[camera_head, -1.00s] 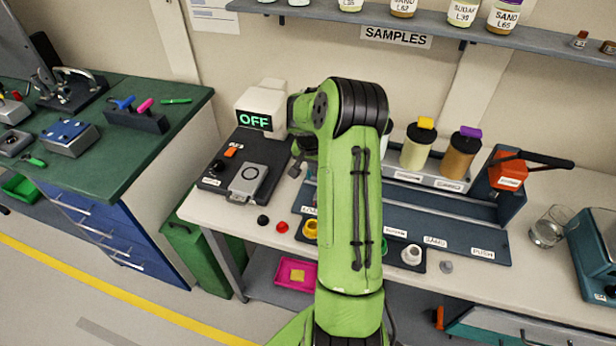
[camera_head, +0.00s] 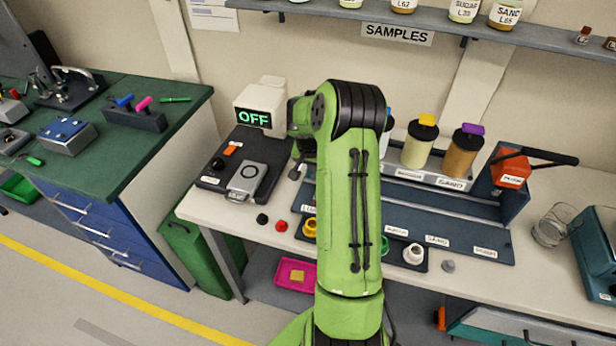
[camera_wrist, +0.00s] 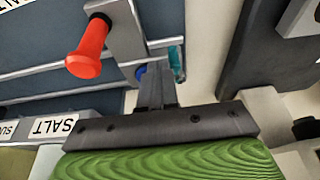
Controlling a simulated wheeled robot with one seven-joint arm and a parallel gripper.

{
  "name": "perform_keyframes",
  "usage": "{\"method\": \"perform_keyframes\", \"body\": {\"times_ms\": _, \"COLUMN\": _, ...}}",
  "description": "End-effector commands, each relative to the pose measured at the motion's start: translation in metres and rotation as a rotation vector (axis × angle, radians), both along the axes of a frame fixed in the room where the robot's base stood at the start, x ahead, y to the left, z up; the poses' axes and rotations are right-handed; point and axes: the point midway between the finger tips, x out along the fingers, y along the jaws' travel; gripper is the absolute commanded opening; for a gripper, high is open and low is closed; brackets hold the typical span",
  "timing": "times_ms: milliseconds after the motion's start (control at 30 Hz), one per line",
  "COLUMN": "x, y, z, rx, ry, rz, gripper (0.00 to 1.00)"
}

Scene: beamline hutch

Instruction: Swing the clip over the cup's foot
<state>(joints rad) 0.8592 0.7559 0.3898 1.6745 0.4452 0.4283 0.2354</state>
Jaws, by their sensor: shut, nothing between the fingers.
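My gripper (camera_wrist: 157,92) is shut and empty in the wrist view, its fingers together. A blue round part (camera_wrist: 141,72) and a teal part (camera_wrist: 177,63) show just beyond the fingertips; I cannot tell whether the fingers touch them. A red handle (camera_wrist: 90,48) on a grey bracket is at the upper left. I cannot make out the clip or which cup's foot is meant.
A dark unit with an OFF display (camera_head: 254,120) and a grey block (camera_head: 247,178) stands left of my arm. Dispensers (camera_head: 419,146) and a red press head (camera_head: 511,172) stand to the right. A glass beaker (camera_head: 552,227) is farther right. A SALT-labelled rail (camera_wrist: 52,127) is close at the wrist view's left.

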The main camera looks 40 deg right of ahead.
Motion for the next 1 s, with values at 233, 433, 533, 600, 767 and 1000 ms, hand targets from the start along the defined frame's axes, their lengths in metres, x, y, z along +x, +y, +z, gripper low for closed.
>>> {"method": "perform_keyframes", "body": {"times_ms": 233, "x": 0.0, "y": 0.0, "z": -0.009, "rx": 0.0, "ry": 0.0, "rz": 0.0, "gripper": 0.0}}
{"method": "perform_keyframes", "body": {"times_ms": 433, "x": 0.0, "y": 0.0, "z": -0.015, "rx": 0.0, "ry": 0.0, "rz": 0.0, "gripper": 0.0}}
{"method": "perform_keyframes", "body": {"times_ms": 533, "x": 0.0, "y": 0.0, "z": -0.017, "rx": 0.0, "ry": 0.0, "rz": 0.0, "gripper": 0.0}}
{"method": "perform_keyframes", "body": {"times_ms": 600, "x": 0.0, "y": 0.0, "z": -0.017, "rx": 0.0, "ry": 0.0, "rz": 0.0, "gripper": 0.0}}
{"method": "perform_keyframes", "body": {"times_ms": 767, "x": 0.0, "y": 0.0, "z": -0.017, "rx": 0.0, "ry": 0.0, "rz": 0.0, "gripper": 0.0}}
{"method": "perform_keyframes", "body": {"times_ms": 1000, "x": 0.002, "y": -0.003, "z": -0.017, "rx": 0.0, "ry": -0.001, "rz": 0.001, "gripper": 0.0}}
